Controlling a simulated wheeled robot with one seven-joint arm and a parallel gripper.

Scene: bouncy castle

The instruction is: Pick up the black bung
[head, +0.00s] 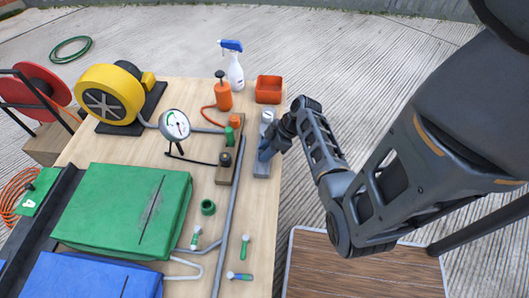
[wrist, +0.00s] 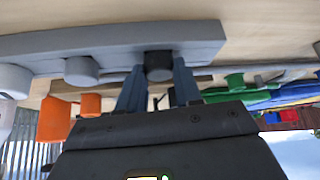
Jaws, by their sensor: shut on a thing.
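The black bung (wrist: 159,66) shows in the wrist view, between the two fingers of my gripper (wrist: 159,88), against the grey block (wrist: 110,43). I cannot tell whether it is still seated in the block. My gripper is shut on it. In the head view, my gripper (head: 265,153) is low over the grey block (head: 262,170) near the table's right edge, and the bung is hidden there.
A grey plug (wrist: 82,70) sits on the same block. To the left, a wooden strip (head: 222,175) carries orange, green and dark caps. An orange tray (head: 268,90) and spray bottle (head: 235,72) stand behind.

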